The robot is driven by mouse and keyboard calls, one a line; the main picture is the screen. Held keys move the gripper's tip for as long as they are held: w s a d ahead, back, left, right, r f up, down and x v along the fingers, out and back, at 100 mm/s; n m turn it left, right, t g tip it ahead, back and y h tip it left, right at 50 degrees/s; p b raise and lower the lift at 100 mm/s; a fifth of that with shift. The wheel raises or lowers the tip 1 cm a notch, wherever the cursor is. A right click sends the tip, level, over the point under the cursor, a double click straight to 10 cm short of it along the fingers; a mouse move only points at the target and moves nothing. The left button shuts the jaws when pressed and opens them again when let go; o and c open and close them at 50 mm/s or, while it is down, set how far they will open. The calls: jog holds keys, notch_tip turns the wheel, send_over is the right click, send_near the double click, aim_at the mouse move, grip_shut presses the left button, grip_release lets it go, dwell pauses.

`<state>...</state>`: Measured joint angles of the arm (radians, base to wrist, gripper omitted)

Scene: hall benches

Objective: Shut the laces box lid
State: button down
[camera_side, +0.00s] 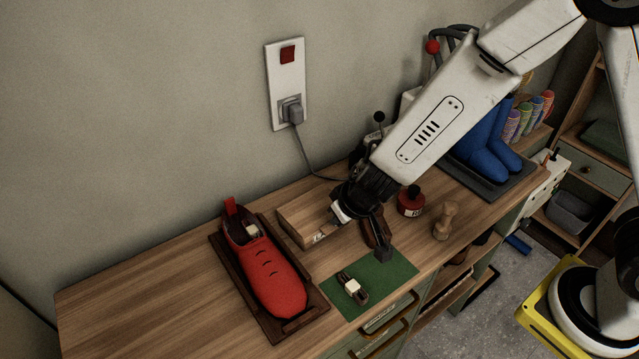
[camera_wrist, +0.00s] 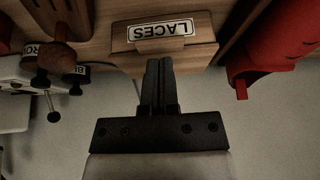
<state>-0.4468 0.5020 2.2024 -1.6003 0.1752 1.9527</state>
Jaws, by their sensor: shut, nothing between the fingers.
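The laces box (camera_side: 300,222) is a low wooden box on the bench, right of the red shoe. Its top looks flat and level in the side view, with no raised lid standing up. Its white LACES label (camera_wrist: 161,29) faces the front and shows in the wrist view. My gripper (camera_side: 333,223) is at the right front part of the box. In the wrist view its dark fingers (camera_wrist: 159,64) are together, empty, with the tips over the box's edge near the label. I cannot tell whether they touch the wood.
The red shoe (camera_side: 266,268) sits in a dark tray to the left. A green mat (camera_side: 391,272) with a small brush-like item (camera_side: 352,288) lies in front. A dark red bottle (camera_side: 411,203) and a wooden figure (camera_side: 445,221) stand to the right. The bench's left end is clear.

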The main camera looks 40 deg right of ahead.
jog(key=shift+s, duration=0.1)
jog(key=shift+s+d+f, duration=0.1)
jog(key=shift+s+f, duration=0.45)
jog(key=shift+s, duration=0.95)
jog(key=shift+s+d+f, duration=0.1)
jog(key=shift+s+f, duration=0.45)
jog(key=shift+s, duration=1)
jog(key=shift+s+d+f, duration=0.1)
jog(key=shift+s+f, duration=0.45)
jog(key=shift+s, duration=0.95)
jog(key=shift+w+d+r, duration=0.25)
jog(key=shift+d+r, duration=0.05)
jog(key=shift+d, duration=0.25)
jog(key=s+d+r+g, duration=0.2)
jog(key=d+r, duration=0.7)
jog(key=d, duration=0.4)
jog(key=shift+s+d+m+g, duration=0.25)
jog(key=shift+d+m+g, duration=0.05)
jog(key=shift+d+g, duration=0.1)
jog(key=shift+r, duration=0.1)
